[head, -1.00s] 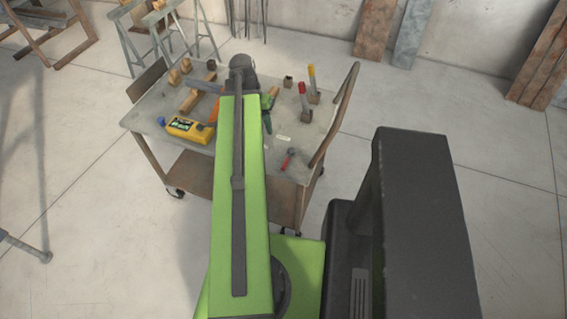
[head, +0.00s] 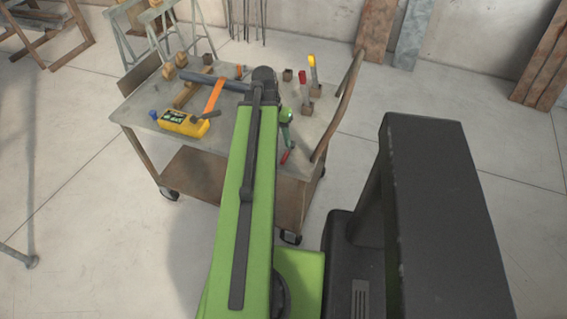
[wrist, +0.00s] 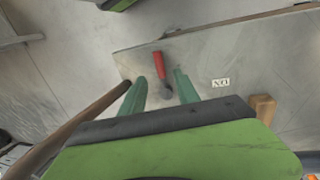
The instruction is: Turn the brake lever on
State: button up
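The brake lever has a red handle (wrist: 159,64) and a dark grey pivot end (wrist: 167,91) on the cart top. In the wrist view the handle points away from my gripper. My gripper (wrist: 160,76) is open, its two green fingers on either side of the lever, with gaps showing; I cannot tell its height above the top. A white label (wrist: 220,83), reading ON upside down, lies right of the fingers. In the head view my gripper (head: 288,138) partly hides the lever, whose red handle (head: 285,157) shows near the cart's front edge.
The grey cart top (head: 235,140) also bears a yellow box (head: 184,123), an orange strip (head: 214,95), a wooden block (head: 192,92) and two upright handles, one red (head: 302,78), one yellow (head: 312,63).

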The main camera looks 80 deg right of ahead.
aim_at(287, 153)
jog(key=f+b, duration=0.2)
jog(key=s+f+b, duration=0.1)
jog(key=f, duration=0.1)
jog(key=f+b, duration=0.2)
jog(key=f, duration=0.1)
jog(key=shift+s+a+b, duration=0.15)
jog(key=shift+b, duration=0.15)
grip_shut()
jog(key=shift+a, duration=0.1)
dwell(0.8)
